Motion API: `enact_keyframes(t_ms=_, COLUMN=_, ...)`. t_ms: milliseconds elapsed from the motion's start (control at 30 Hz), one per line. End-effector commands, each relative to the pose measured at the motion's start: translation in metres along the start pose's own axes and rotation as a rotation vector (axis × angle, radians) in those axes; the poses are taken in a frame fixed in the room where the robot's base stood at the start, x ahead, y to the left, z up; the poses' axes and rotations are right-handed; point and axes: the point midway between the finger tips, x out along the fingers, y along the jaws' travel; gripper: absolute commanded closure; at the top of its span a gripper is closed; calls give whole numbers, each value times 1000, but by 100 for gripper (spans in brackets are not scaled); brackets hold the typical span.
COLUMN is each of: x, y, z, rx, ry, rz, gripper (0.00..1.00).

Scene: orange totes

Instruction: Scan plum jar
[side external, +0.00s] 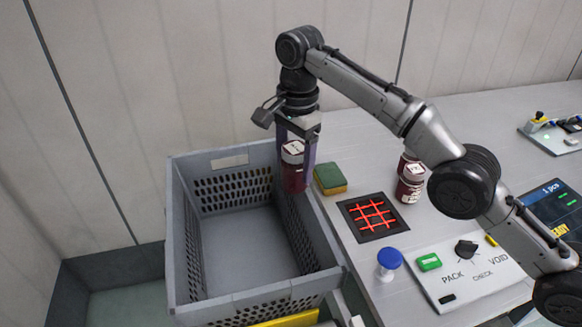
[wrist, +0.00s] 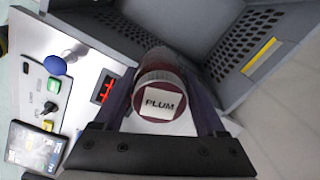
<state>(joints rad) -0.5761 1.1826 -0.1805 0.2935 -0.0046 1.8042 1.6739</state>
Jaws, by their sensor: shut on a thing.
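My gripper (side external: 296,160) is shut on the jar, with a finger on each side. It holds the jar upright at the right wall of the grey crate (side external: 322,258), near the rim. I cannot tell whether the jar touches the crate. The scanner window (side external: 373,217), a black square with a red glowing grid, is set in the table to the right of the crate. It also shows in the wrist view (wrist: 104,91).
A green and yellow sponge (side external: 330,178) lies between crate and scanner. Two dark red jars (side external: 410,183) stand behind the scanner. A blue-topped knob (side external: 389,260) and a PACK/CHECK/VOID panel (side external: 463,272) are in front. A screen (side external: 556,212) is at the right. The crate floor looks empty.

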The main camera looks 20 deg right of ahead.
Motion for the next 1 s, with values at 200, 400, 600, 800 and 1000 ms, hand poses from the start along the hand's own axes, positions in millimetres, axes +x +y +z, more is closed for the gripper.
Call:
enact_keyframes(t_ms=200, x=-6, y=1, z=-9, rx=-30, ry=-2, rz=-2, gripper=100)
enact_keyframes(t_ms=400, x=-9, y=3, z=-17, rx=-63, ry=-3, rz=-4, gripper=100)
enact_keyframes(t_ms=600, x=-8, y=8, z=-30, rx=-111, ry=-5, rz=-1, gripper=100)
enact_keyframes(t_ms=800, x=0, y=19, z=-53, rx=-204, ry=-9, rz=0, gripper=100)
enact_keyframes(t_ms=1000, x=14, y=41, z=-88, rx=-350, ry=-15, rz=-1, gripper=100)
